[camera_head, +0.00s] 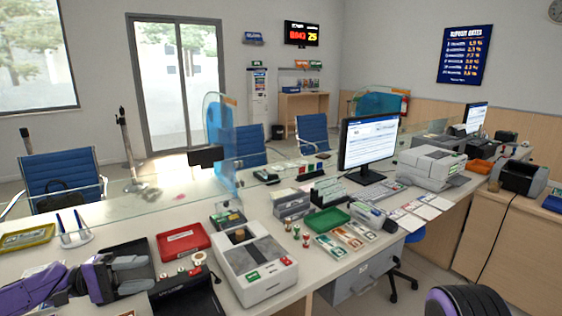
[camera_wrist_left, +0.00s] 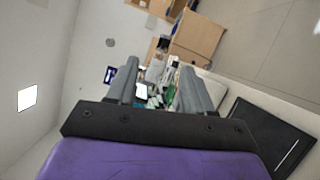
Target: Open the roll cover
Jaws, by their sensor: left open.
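My left gripper (camera_head: 148,273) comes in from the lower left above the counter, its two grey fingers apart and pointing right, with nothing between them. The fingers also show apart in the left wrist view (camera_wrist_left: 157,78). A black device (camera_head: 185,292) lies just right of and below the fingertips, partly cut off by the picture edge; I cannot tell for sure whether it carries the roll cover. A white machine (camera_head: 262,285) with a dark grey top strip and green and red keys stands farther right, apart from the gripper. My right gripper is not in view.
A red tray (camera_head: 183,238) lies just beyond the left gripper. Small stamps and a round roll (camera_head: 198,258) sit close to the fingertips. A glass screen (camera_head: 222,150) stands behind. A green tray (camera_head: 326,221), monitor (camera_head: 368,145) and printer (camera_head: 432,166) are to the right.

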